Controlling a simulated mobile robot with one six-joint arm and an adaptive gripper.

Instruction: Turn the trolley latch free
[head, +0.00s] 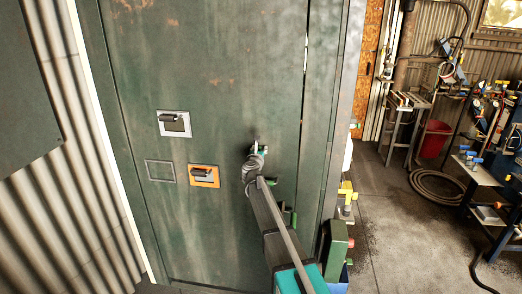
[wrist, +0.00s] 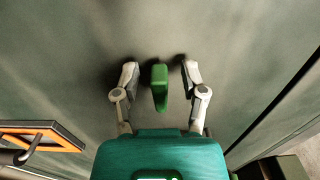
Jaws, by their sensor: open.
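A small green lever (wrist: 160,92), which looks like the latch, stands out from the dark green metal panel (wrist: 235,60) in the wrist view. My gripper (wrist: 160,70) is open, with one finger on each side of the lever. A gap shows between the lever and each finger, so neither finger appears to touch it. In the head view my gripper (head: 257,149) is at the face of the tall green panel (head: 215,90). There the lever is mostly hidden by my gripper and too small to make out.
An orange-framed plate with a dark handle (head: 204,175) is left of my gripper, and also shows in the wrist view (wrist: 40,135). A white-framed plate (head: 174,123) sits above it. Right of the panel are a green box (head: 338,245), a red bucket (head: 433,139) and open floor.

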